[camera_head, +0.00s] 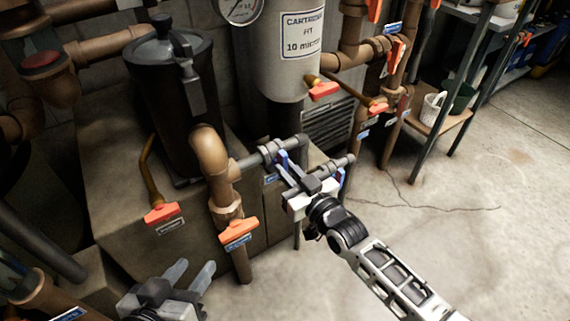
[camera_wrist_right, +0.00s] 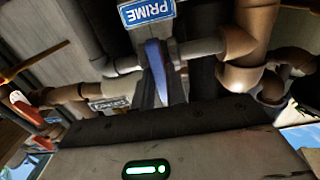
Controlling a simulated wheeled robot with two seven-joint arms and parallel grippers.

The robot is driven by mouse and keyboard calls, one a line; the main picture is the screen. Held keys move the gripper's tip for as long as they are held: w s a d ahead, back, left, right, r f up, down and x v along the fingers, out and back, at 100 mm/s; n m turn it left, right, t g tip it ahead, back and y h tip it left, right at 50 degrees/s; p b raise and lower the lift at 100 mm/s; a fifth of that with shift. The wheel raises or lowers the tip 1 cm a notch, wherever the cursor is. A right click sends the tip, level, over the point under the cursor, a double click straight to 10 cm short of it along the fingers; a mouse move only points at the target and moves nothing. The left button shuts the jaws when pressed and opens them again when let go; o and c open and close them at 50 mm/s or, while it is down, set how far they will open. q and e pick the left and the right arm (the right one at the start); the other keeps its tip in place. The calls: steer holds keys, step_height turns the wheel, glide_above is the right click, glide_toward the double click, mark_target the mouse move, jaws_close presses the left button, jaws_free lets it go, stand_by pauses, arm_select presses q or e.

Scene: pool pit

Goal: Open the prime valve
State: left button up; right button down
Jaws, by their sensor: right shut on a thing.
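The prime valve has a blue lever handle (camera_wrist_right: 155,60), seen in the right wrist view below a blue PRIME label (camera_wrist_right: 147,11). It sits on a grey horizontal pipe (camera_wrist_right: 195,48). In the head view the blue handle (camera_head: 283,158) shows at the pipe near the centre. My right gripper (camera_head: 289,170) is there, its jaws closed around the handle. Its fingers partly hide the handle. My left gripper (camera_head: 193,277) is low at the left, empty, with its two fingers apart.
A black filter tank (camera_head: 165,100) and a grey cartridge housing (camera_head: 290,50) stand behind. Orange valve handles (camera_head: 239,232) stick out from several copper pipes. A shelf (camera_head: 440,120) with containers stands at right. The concrete floor (camera_head: 460,230) at right is clear.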

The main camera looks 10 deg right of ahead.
steer(key=shift+r+n+p, duration=0.2)
steer(key=shift+n+p, duration=0.45)
steer(key=shift+n, duration=0.45)
steer(key=n, duration=0.2)
steer(key=shift+n+p, duration=0.3)
steer(key=shift+p, duration=0.1)
steer(key=n, duration=0.2)
steer(key=shift+f+n, duration=0.1)
steer(key=shift+n, duration=0.2)
steer(key=n, duration=1.1)
steer(key=shift+f+b, duration=0.15)
steer(key=shift+b, duration=0.25)
steer(key=c, duration=1.3)
jaws_free()
